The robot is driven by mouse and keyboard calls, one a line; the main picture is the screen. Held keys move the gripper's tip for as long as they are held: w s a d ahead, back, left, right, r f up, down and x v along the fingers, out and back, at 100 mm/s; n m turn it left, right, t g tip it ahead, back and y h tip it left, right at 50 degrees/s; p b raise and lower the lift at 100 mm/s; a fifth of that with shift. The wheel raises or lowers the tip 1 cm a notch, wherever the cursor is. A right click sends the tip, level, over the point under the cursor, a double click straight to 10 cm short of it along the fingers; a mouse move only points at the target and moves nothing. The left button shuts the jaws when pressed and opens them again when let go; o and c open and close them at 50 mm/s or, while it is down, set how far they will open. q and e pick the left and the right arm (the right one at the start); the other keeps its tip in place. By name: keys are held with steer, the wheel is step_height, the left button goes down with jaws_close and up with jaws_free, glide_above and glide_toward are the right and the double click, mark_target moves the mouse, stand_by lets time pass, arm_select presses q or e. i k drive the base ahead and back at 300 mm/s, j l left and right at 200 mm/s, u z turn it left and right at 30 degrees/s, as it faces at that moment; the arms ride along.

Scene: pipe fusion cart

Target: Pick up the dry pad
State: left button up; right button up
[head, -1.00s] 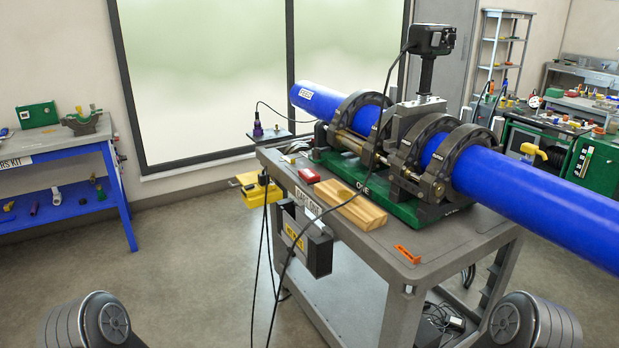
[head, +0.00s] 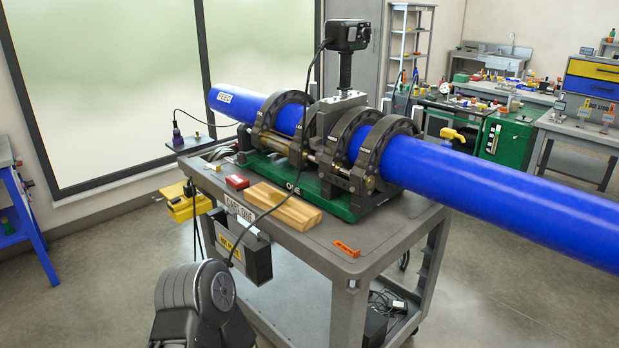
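I cannot make out a dry pad for certain in the head view. The grey cart (head: 318,250) carries a small red block (head: 237,181), a wooden block (head: 284,205) and a flat orange piece (head: 346,249) on its top. A yellow item (head: 188,207) hangs at the cart's left side, above a dark box (head: 245,258) with a yellow label. Neither of my grippers is in view. Only a dark ribbed link of one of my arms shows at the lower left, in front of the cart.
A long blue pipe (head: 500,190) lies clamped in the fusion machine (head: 345,150) and juts far out to the right. A black cable hangs down the cart's left side. A green cabinet (head: 510,138) and benches stand behind at right. Floor is open at right front.

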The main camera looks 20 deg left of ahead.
mark_target(238, 183)
steer(key=i+j+z, duration=0.15)
steer(key=j+z, duration=0.3)
steer(key=j, duration=0.25)
steer(key=j+z, duration=0.5)
steer(key=j, duration=0.25)
steer(key=j+z, duration=0.45)
steer(key=j, duration=0.3)
steer(key=k+j, duration=0.1)
steer(key=j, duration=0.75)
steer(key=k+j+z, duration=0.1)
steer(key=j, duration=0.3)
steer(key=k+j, duration=0.15)
steer(key=j, duration=0.25)
steer(key=k+j, duration=0.1)
steer(key=j, duration=0.35)
steer(key=k+j, duration=0.1)
steer(key=j, duration=0.3)
steer(key=z, duration=0.05)
